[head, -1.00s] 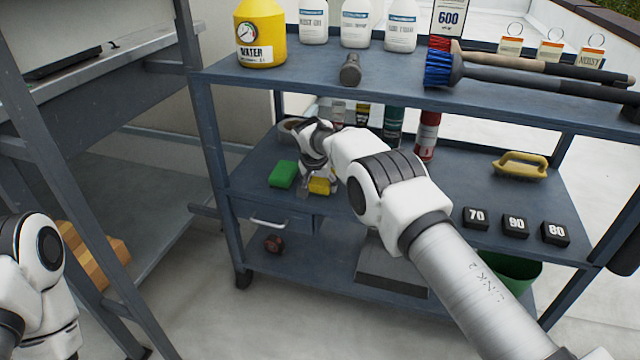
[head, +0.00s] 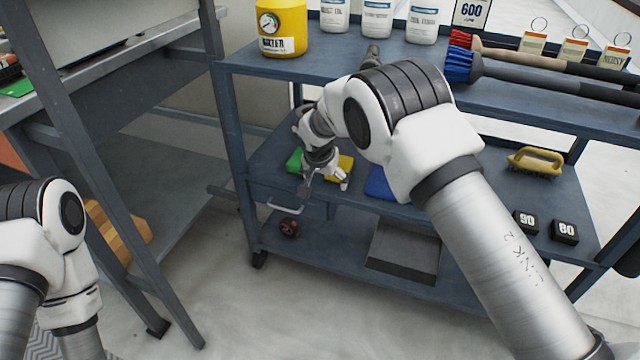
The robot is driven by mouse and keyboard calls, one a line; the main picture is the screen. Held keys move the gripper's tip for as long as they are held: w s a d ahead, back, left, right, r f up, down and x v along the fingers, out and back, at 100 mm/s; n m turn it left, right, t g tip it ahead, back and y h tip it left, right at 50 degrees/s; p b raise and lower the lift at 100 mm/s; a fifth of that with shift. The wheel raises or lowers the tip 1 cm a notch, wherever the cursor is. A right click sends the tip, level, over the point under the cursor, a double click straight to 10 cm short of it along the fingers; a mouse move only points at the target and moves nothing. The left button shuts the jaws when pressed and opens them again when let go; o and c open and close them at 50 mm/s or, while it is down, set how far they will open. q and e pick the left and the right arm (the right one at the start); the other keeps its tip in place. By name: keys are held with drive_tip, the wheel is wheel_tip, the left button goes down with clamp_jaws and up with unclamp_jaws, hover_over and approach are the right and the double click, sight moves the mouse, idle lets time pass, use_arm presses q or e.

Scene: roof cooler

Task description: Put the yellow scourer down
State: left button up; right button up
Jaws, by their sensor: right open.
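The yellow scourer (head: 346,164) lies on the middle shelf of the blue cart, near its front edge. A green scourer (head: 294,160) lies to its left, partly behind my gripper. My right gripper (head: 324,186) is open and empty, just in front of the yellow scourer and over the shelf's front edge. A blue piece (head: 380,184), perhaps another scourer, shows to the right of the yellow one, partly hidden by my right arm. My left arm is at the lower left; its gripper is out of the frame.
The cart's top shelf (head: 290,62) holds a yellow water jug (head: 282,30), white bottles and long-handled brushes. A yellow-handled brush (head: 536,160) and black blocks marked 90 and 60 (head: 564,232) are right on the middle shelf. A grey rack (head: 150,262) stands left.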

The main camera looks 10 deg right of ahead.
drive_tip(key=s+d+f+n+g+y, duration=0.1)
drive_tip(key=s+d+f+n, duration=0.1)
drive_tip(key=s+f, duration=0.85)
drive_tip(key=s+d+f+n+g+y, duration=0.1)
drive_tip(key=s+d+f+g, duration=0.1)
drive_tip(key=s+f, duration=0.9)
drive_tip(key=s+d+r+n, duration=0.1)
drive_tip(key=s+d, duration=0.1)
drive_tip(key=s, duration=1)
drive_tip(key=s+d+r+n, duration=0.1)
drive_tip(key=s+n, duration=0.1)
drive_tip(key=s, duration=1.1)
drive_tip(key=shift+d+r+g, duration=0.25)
drive_tip(key=shift+d+g, duration=0.1)
drive_tip(key=shift+g, duration=0.05)
drive_tip(key=shift+p, duration=0.3)
wheel_tip(320, 180, up, 29)
drive_tip(key=p, duration=2.9)
